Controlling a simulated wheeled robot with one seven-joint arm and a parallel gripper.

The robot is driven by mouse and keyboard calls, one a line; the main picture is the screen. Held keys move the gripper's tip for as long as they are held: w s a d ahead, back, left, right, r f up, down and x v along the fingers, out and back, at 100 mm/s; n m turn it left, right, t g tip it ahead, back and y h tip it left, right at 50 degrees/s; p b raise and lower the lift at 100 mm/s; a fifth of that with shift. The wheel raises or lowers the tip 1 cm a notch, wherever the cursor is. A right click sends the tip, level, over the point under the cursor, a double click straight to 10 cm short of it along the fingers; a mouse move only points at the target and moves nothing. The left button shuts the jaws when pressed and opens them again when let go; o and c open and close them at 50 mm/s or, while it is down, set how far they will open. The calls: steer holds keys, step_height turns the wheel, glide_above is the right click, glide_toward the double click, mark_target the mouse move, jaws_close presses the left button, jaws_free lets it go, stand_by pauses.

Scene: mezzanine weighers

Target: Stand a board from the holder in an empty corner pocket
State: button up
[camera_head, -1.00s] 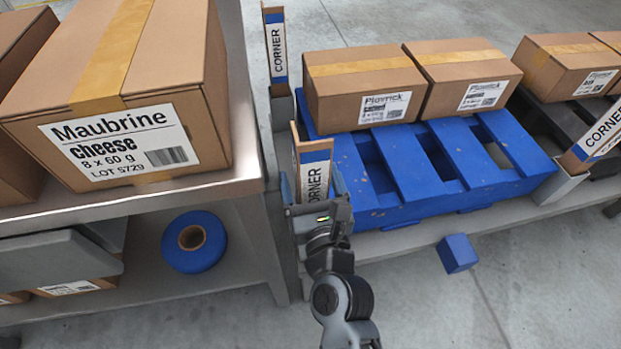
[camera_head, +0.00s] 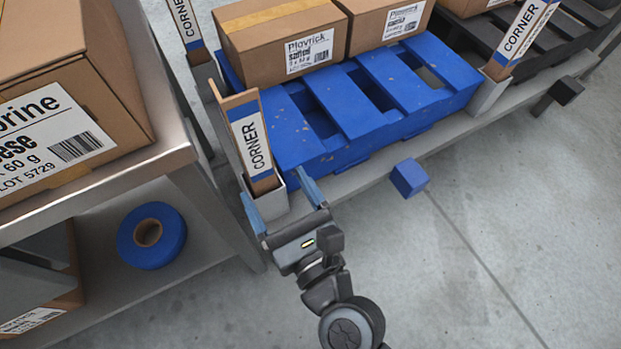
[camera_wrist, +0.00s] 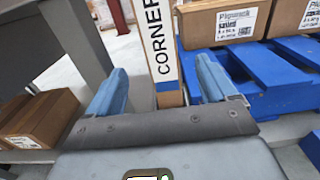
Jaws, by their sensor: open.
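A corner board (camera_head: 251,140) stands upright in the near-left pocket (camera_head: 266,203) at the corner of the blue pallet (camera_head: 340,158). It also shows in the wrist view (camera_wrist: 158,45), between and beyond my open fingers. My gripper (camera_head: 279,202) is open and empty, just in front of this board and pocket, with its fingers pointing toward them. A second board (camera_head: 187,27) stands at the far-left corner. A third board (camera_head: 521,32) stands tilted in the near-right pocket (camera_head: 490,96). The far-right corner is not clearly visible. I cannot pick out a separate holder.
Cartons (camera_head: 283,42) sit on the pallet. A steel table (camera_head: 160,158) with a large carton (camera_head: 65,95) stands left, with a blue roll (camera_head: 152,235) on its lower shelf. A blue block (camera_head: 409,177) is at the pallet's front. Floor (camera_head: 500,230) at right is clear.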

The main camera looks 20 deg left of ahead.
steer(key=s+d+f+n+t+h, duration=0.1)
steer(key=s+d+n+h, duration=0.25)
steer(key=d, duration=0.45)
steer(key=s+d+f+n+t+h, duration=0.15)
steer(key=d+n, duration=0.25)
steer(key=d, duration=0.4)
steer(key=s+d+n+t+h, duration=0.1)
steer(key=s+d+n+h, duration=0.25)
steer(key=d, duration=0.45)
steer(key=s+d+r+n+h, duration=0.5)
steer(key=s+d+r+n, duration=0.3)
steer(key=n, duration=0.7)
steer(key=s+d, duration=0.2)
steer(key=s, duration=0.2)
steer(key=shift+s+d+r, duration=0.25)
steer(key=shift+s+r, duration=0.05)
steer(key=shift+s, duration=0.1)
